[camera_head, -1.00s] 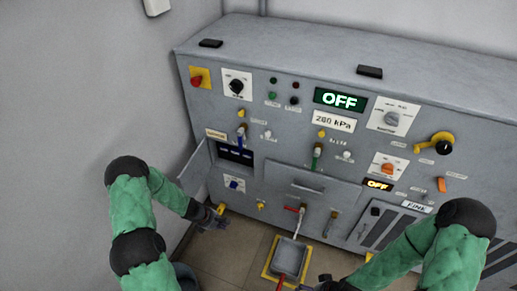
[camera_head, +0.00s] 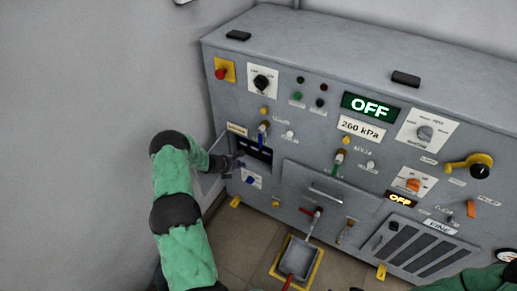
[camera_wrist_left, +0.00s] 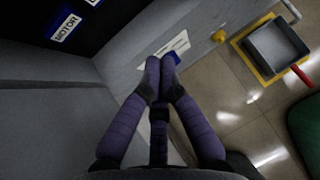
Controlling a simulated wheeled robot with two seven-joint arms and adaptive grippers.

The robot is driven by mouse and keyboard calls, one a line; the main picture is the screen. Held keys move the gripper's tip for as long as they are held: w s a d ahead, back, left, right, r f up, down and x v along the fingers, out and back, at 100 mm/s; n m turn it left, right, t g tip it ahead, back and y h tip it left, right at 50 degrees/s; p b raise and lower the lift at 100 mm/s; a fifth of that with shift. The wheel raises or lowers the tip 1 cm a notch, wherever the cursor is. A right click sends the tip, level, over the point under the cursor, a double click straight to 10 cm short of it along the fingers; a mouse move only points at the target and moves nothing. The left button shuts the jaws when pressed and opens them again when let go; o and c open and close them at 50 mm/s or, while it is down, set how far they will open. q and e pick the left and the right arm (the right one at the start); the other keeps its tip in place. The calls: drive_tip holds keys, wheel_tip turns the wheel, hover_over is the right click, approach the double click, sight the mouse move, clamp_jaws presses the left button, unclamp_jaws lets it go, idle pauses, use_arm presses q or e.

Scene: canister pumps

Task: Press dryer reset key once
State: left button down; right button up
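An open recess (camera_head: 267,152) in the left of the grey panel has its door (camera_head: 212,183) swung out to the left. Inside it are dark fittings with pale labels; in the left wrist view one label reads MOTOR (camera_wrist_left: 67,27). No label reading dryer is legible, so I cannot tell which key is the dryer reset. My left gripper (camera_head: 241,160) is at the recess's lower left opening. In the left wrist view its fingertips (camera_wrist_left: 162,62) are together, with nothing between them, in front of a white plate (camera_wrist_left: 181,45) with a blue knob. Contact cannot be told. My right gripper is out of view.
A grey tray (camera_head: 298,260) in a yellow floor frame lies to the right. The displays read OFF and 260 kPa.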

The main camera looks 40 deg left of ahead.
sight(256, 147)
use_arm(q)
drive_tip(key=shift+w, duration=0.15)
drive_tip(key=w, duration=0.8)
drive_tip(key=shift+w+a, duration=0.2)
drive_tip(key=shift+a, duration=0.25)
drive_tip(key=shift+w, duration=0.1)
idle(1.2)
drive_tip(key=shift+w+b, duration=0.25)
drive_tip(key=shift+b, duration=0.15)
